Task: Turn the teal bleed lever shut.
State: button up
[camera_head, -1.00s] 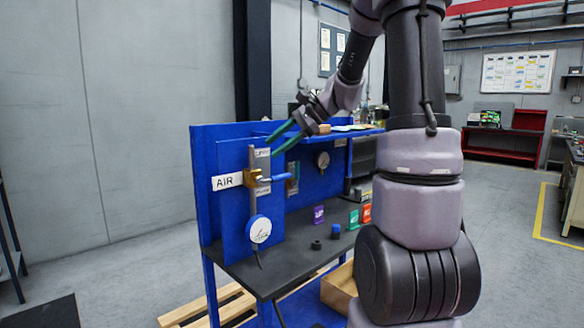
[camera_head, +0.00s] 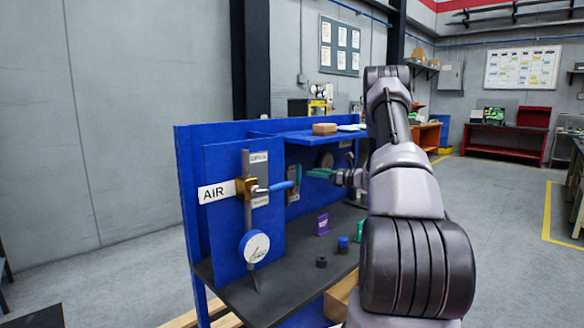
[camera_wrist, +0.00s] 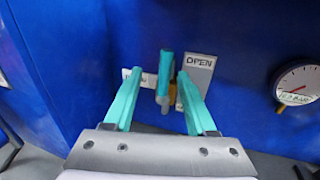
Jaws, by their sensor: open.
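The teal bleed lever (camera_wrist: 165,72) stands near the middle of the wrist view, on a brass valve (camera_wrist: 172,95) against the blue panel. An OPEN label (camera_wrist: 200,66) is right of the lever, partly covered by the right finger. In the head view my gripper (camera_head: 322,173) is under the shelf, at the panel; the bleed lever is hard to make out there.
A blue-handled valve (camera_head: 276,187) with an AIR sign (camera_head: 216,192) and a gauge (camera_head: 255,246) is on the panel's left. Another gauge (camera_wrist: 299,85) is right of the lever. Small purple (camera_head: 322,224) and black (camera_head: 321,262) parts stand on the bench (camera_head: 275,290).

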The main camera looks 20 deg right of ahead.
aim_at(297, 180)
jog(key=x, duration=0.7)
jog(key=d+x, duration=0.1)
jog(key=x, duration=0.3)
jog(key=shift+w+a+f, duration=0.15)
jog(key=shift+w+f, duration=0.05)
jog(key=shift+w, duration=0.25)
grip_shut()
dwell(0.8)
